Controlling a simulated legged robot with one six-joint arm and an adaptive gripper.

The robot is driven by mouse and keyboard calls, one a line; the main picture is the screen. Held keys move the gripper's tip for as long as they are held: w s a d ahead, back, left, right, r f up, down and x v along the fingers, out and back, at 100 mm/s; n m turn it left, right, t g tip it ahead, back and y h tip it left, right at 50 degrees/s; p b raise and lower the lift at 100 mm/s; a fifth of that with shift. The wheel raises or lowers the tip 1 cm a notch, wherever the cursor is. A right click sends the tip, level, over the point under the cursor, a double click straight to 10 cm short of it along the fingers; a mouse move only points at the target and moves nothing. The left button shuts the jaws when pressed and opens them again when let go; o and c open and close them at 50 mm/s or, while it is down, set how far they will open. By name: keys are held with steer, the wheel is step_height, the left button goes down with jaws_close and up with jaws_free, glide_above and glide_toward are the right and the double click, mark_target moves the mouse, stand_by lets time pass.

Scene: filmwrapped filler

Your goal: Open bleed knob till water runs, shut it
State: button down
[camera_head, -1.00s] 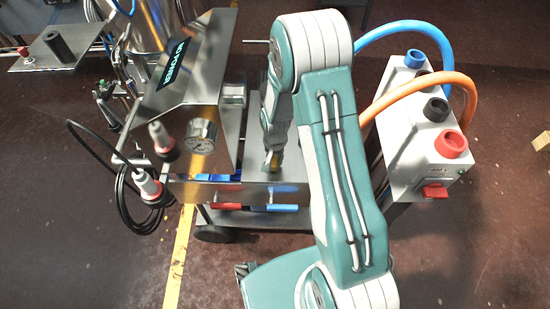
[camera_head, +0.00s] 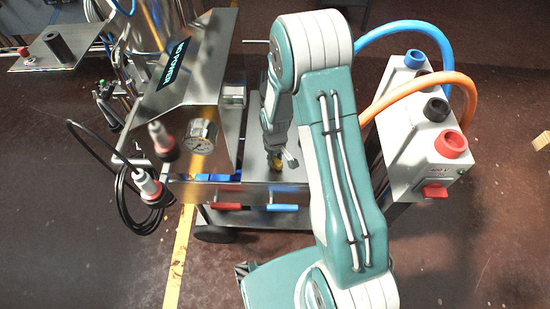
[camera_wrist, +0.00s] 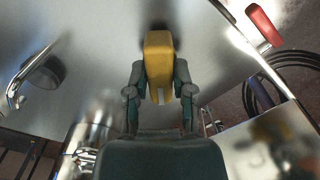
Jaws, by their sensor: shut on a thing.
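The yellow bleed knob (camera_wrist: 158,55) stands out from a brushed steel surface in the wrist view. My gripper (camera_wrist: 158,82) has one finger on each side of it and is shut on it. In the head view the yellow knob (camera_head: 275,167) is a small patch below my gripper (camera_head: 276,158), over the steel top of the machine. The knob's base is hard to make out. I see no running water in either view.
A pressure gauge (camera_head: 201,135) stands left of my gripper. Red (camera_head: 225,206) and blue (camera_head: 283,207) handles sit on the machine's front. A grey box (camera_head: 420,140) with hoses stands to the right. In the wrist view, a curved pipe (camera_wrist: 40,72) is at left.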

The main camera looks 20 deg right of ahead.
steer(key=shift+w+n, duration=0.1)
steer(key=shift+n, duration=0.4)
steer(key=shift+c, duration=2.4)
jaws_free()
step_height(320, 180, up, 12)
steer(key=shift+f, duration=0.1)
